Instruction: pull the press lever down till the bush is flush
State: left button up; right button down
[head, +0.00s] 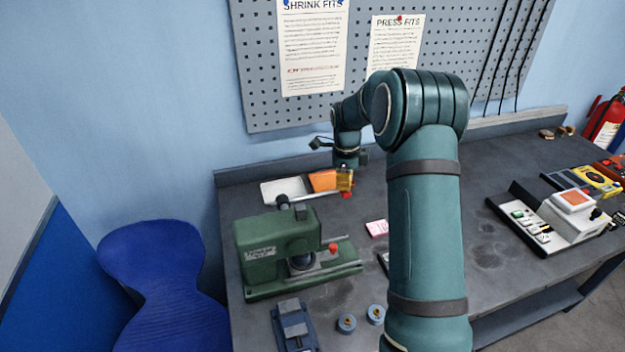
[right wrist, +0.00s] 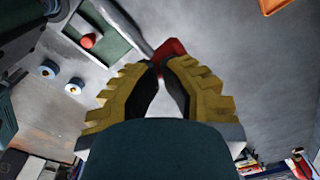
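The green arbor press (head: 275,240) stands on the left part of the bench. Its lever (head: 318,196) sticks out to the right from the top, near level, ending in a red knob (head: 347,195). My right gripper (head: 345,186) points down at that knob. In the right wrist view its yellow fingers (right wrist: 160,68) are nearly together, with the red knob (right wrist: 172,48) at their tips; they look shut on it, though the contact is partly hidden. The bush under the ram is too small to make out, so its seating cannot be judged. My left gripper is out of view.
Another red knob (head: 333,248) sits low on the press. Two blue ring-shaped parts (head: 346,323) (head: 375,313) and a blue-grey fixture (head: 293,325) lie in front. A white tray (head: 280,190) and an orange bin (head: 322,180) stand behind. My right arm hides the middle bench.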

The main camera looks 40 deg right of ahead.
notch_tip(320, 180, up, 2)
jog(key=shift+p, duration=0.55)
jog(key=shift+f, duration=0.1)
jog(key=shift+w+a+r+p, duration=0.1)
jog(key=shift+a+r+p, duration=0.1)
jog(key=shift+r+p, duration=0.55)
jog(key=shift+a+r+p, duration=0.15)
jog(key=shift+r+p, duration=0.4)
jog(key=shift+r, duration=0.4)
jog(key=shift+w+a+r+p, duration=0.1)
jog(key=shift+a+r+p, duration=0.1)
jog(key=shift+r+p, duration=0.55)
jog(key=shift+r, duration=0.15)
